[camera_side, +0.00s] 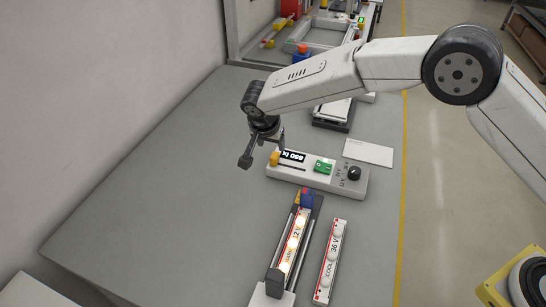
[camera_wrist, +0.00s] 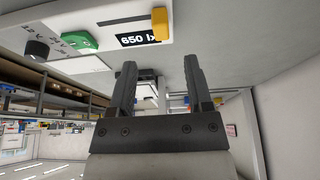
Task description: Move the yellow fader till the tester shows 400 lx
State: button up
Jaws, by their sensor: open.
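The tester (camera_side: 318,178) is a white box on the grey table, with a dark display reading 650 lx (camera_wrist: 138,40) in the wrist view. The yellow fader (camera_side: 274,158) is a small knob at the left end of its slot; it also shows in the wrist view (camera_wrist: 160,23). A green rocker (camera_side: 323,166) and a black knob (camera_side: 354,173) sit to its right on the box. My gripper (camera_side: 262,158) is open and empty beside the fader's end of the tester. In the wrist view its two fingers (camera_wrist: 160,85) are apart with the fader beyond them, not between them.
A lit lamp bar (camera_side: 291,244) marked 12 V sits in a dark holder in front of the tester. An unlit bar (camera_side: 330,262) marked COOL 36 V lies to its right. A white card (camera_side: 368,152) lies behind the tester. The table's left side is clear.

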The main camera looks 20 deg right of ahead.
aim_at(274, 156)
jog(key=shift+f, duration=0.1)
jog(key=shift+x, duration=3.85)
grip_shut()
jog(key=shift+a, duration=0.1)
